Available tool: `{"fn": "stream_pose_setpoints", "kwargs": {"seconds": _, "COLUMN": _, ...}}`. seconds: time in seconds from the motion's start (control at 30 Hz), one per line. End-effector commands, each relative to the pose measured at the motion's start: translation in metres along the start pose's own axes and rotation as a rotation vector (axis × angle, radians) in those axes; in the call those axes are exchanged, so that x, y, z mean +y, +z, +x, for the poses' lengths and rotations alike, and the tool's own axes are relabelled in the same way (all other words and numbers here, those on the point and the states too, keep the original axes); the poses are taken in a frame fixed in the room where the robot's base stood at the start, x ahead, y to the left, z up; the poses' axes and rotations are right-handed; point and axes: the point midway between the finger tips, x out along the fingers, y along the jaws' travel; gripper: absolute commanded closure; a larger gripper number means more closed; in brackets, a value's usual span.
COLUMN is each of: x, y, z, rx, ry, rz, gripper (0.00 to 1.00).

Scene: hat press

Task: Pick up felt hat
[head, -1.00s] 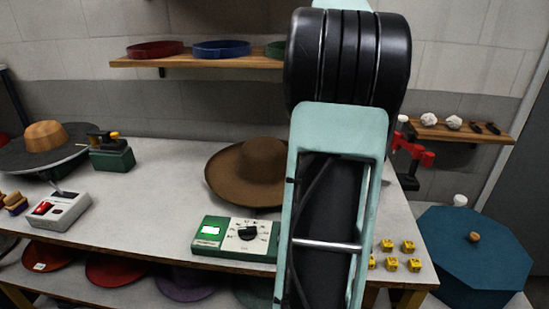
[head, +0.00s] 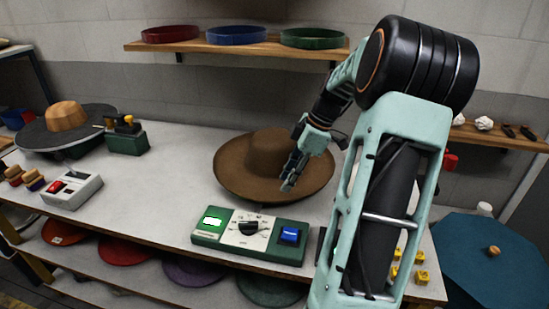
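The brown felt hat (head: 240,176) has a wide brim and a rounded crown. It rests upright on the grey table right of the middle. My gripper (head: 288,180) is over the right front of the hat, pointing down, in front of the crown's right side. The fingers hide part of the crown and brim. I cannot tell whether the fingers touch the hat, or how far apart they are.
A green control box (head: 250,236) with a dial and blue button sits in front of the hat. A press with a wooden block (head: 66,116) and a grey switch box (head: 72,190) stand at left. A shelf (head: 230,46) with coloured bands is above. Yellow cubes (head: 422,278) lie at right.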

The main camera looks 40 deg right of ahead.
Motion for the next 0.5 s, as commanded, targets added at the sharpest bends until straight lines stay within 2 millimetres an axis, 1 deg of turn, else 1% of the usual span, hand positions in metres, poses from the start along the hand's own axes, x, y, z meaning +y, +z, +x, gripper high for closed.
{"fn": "stream_pose_setpoints", "kwargs": {"seconds": 0.17, "x": 0.000, "y": 0.000, "z": 0.013, "rx": 0.000, "ry": -0.001, "rz": 0.001, "gripper": 0.73}}
{"fn": "stream_pose_setpoints", "kwargs": {"seconds": 0.4, "x": 0.001, "y": 0.001, "z": 0.048, "rx": 0.001, "ry": -0.001, "rz": 0.001, "gripper": 0.73}}
{"fn": "stream_pose_setpoints", "kwargs": {"seconds": 0.5, "x": 0.001, "y": 0.001, "z": 0.057, "rx": 0.000, "ry": 0.000, "rz": 0.001, "gripper": 0.73}}
